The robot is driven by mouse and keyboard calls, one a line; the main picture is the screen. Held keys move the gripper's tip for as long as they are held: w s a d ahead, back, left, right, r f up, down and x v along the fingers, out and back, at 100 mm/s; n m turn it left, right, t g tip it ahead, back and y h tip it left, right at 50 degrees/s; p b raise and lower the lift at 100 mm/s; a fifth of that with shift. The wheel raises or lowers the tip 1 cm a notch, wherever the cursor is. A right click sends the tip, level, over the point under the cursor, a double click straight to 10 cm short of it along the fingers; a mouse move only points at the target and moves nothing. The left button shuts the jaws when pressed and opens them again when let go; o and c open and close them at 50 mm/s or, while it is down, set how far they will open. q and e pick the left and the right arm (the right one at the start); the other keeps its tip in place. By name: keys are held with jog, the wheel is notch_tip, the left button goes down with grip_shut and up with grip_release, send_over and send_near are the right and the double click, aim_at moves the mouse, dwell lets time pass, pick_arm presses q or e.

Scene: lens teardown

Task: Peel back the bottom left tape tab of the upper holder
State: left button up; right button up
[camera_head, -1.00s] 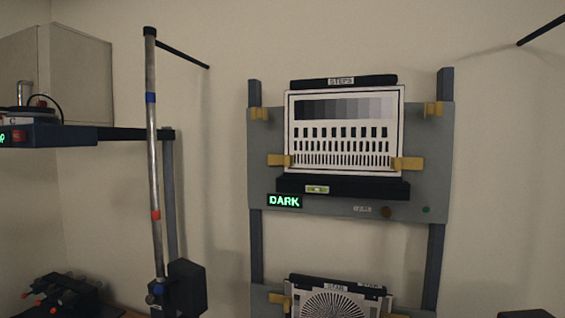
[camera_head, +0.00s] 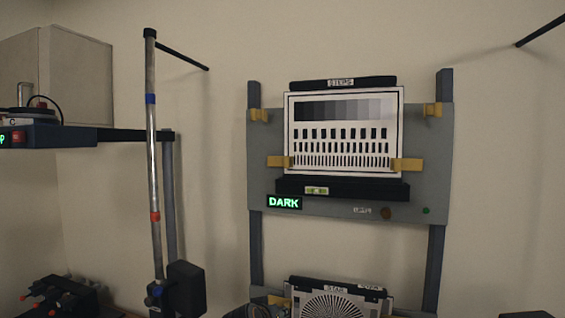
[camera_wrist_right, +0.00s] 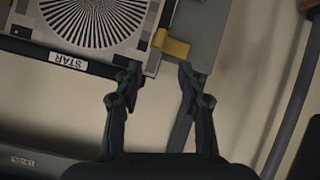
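The upper holder (camera_head: 436,150) is a grey board with a chart labelled STEPS (camera_head: 346,108). Its bottom left tape tab (camera_head: 278,162) is yellow and lies across the chart's lower left edge; its bottom right tab (camera_head: 407,165) matches it. No gripper is near them. My right gripper (camera_wrist_right: 160,74) shows in the right wrist view with its fingers apart and nothing held. It is close to a yellow tab (camera_wrist_right: 172,46) at a corner of the STAR chart (camera_wrist_right: 100,18). My left gripper cannot be made out in these frames.
The lower chart, STAR (camera_head: 330,304), is cut off at the bottom edge. A dark shape shows beside its left tab; I cannot tell what it is. A metal pole (camera_head: 152,190) stands left. A lit DARK sign (camera_head: 284,203) is below the upper chart.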

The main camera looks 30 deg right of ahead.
jog(key=w+r+m+h, duration=0.2)
jog(key=w+r, duration=0.1)
jog(key=r, duration=0.7)
jog(key=w+r+m+h, duration=0.1)
jog(key=w+r, duration=0.2)
jog(key=r, duration=0.6)
jog(key=m+h, duration=0.4)
jog(key=h, duration=0.1)
send_near(285, 160)
jog(key=p+x, duration=0.5)
jog(key=x, duration=0.3)
jog(key=shift+r, duration=0.1)
jog(key=shift+w+d, duration=0.15)
jog(key=shift+d, duration=0.1)
jog(key=shift+y, duration=0.3)
jog(key=shift+a, duration=0.1)
grip_shut()
